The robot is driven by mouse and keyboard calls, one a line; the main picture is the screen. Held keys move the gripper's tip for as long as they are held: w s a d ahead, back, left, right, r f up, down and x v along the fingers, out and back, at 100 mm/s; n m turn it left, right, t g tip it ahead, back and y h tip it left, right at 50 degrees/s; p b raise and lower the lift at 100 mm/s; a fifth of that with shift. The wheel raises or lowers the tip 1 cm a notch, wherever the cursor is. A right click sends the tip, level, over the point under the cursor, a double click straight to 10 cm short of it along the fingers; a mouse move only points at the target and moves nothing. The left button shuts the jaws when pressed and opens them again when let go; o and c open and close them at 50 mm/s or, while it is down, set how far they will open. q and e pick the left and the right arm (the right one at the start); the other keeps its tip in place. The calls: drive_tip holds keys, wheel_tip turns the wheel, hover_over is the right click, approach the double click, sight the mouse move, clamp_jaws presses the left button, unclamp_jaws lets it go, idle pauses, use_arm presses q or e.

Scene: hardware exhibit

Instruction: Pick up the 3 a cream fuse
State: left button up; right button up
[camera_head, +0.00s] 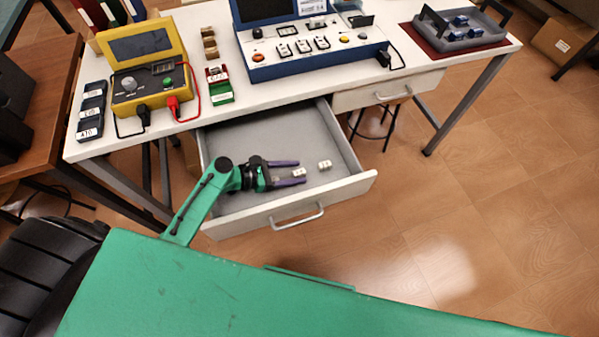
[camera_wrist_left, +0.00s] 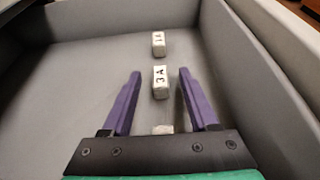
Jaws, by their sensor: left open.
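The drawer (camera_head: 335,140) is pulled out, and several small cream fuses lie on its grey floor. My left gripper (camera_head: 294,172) is low inside the drawer, open, with its purple fingers pointing right. The fuse marked 3 A (camera_wrist_left: 160,82) lies between the fingertips in the left wrist view, with a gap on each side. It also shows at the fingertips in the head view (camera_head: 299,173). Another fuse (camera_wrist_left: 158,43) lies farther ahead, its label hard to read. A third pale block (camera_wrist_left: 162,129) lies near the palm, mostly hidden. My right gripper is not in view.
The drawer's front wall (camera_head: 300,205) and side walls surround the gripper. The white tabletop (camera_head: 215,130) above the drawer's back carries a yellow meter (camera_head: 150,75), a blue device (camera_head: 300,50) and a grey tray (camera_head: 470,30). The drawer floor behind the gripper is clear.

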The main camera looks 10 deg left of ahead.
use_arm(q)
clamp_jaws()
drive_tip(key=shift+r, duration=0.1)
